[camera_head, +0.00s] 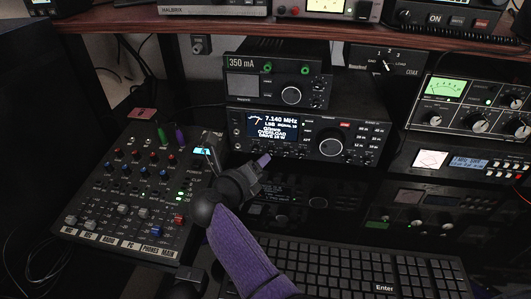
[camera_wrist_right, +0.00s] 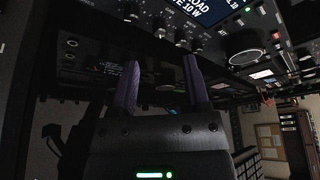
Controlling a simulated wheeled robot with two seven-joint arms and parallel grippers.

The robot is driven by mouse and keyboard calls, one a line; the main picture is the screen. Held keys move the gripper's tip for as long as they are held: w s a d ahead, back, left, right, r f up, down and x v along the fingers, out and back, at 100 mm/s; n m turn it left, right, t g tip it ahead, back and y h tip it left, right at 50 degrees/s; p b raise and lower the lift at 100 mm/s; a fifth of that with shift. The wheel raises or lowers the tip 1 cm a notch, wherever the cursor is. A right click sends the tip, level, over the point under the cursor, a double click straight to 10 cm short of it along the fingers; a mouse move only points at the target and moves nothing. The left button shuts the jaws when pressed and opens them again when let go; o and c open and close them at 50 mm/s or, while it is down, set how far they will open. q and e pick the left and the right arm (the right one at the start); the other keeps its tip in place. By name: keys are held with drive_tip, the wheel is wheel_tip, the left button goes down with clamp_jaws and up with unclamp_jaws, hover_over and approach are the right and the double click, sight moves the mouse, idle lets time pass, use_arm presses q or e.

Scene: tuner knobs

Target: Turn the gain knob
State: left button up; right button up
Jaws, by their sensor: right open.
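The black radio (camera_head: 375,135) with a lit screen reading 7.140 MHz stands in the middle of the desk. It has a large tuning knob (camera_head: 331,142) and several small knobs under its screen. In the right wrist view, small knobs (camera_wrist_right: 159,27) sit in a row beneath the screen. Their labels are too small to read, so I cannot tell which one is the gain knob. My right gripper (camera_head: 238,157) is open and empty in front of the radio's lower left. Its purple fingers (camera_wrist_right: 161,62) point toward the small-knob row, apart from it. My left gripper is out of view.
A mixer (camera_head: 110,210) with knobs and faders lies at the left. A keyboard (camera_head: 350,268) lies in front. A 350 mA unit (camera_head: 240,88) sits on the radio. A metered tuner (camera_head: 450,108) stands at the right, and a wooden shelf (camera_head: 300,24) crosses above.

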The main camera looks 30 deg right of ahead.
sight(270, 153)
drive_tip(key=b+x, duration=0.1)
drive_tip(key=x, duration=0.2)
drive_tip(key=b+x, duration=0.1)
drive_tip(key=x, duration=0.1)
drive_tip(key=shift+w+d+f, duration=0.15)
drive_tip(key=shift+d+f, duration=0.1)
drive_tip(key=shift+f, duration=0.05)
drive_tip(key=shift+w+d, duration=0.25)
drive_tip(key=shift+d, duration=0.1)
drive_tip(key=shift+r, duration=0.1)
clamp_jaws()
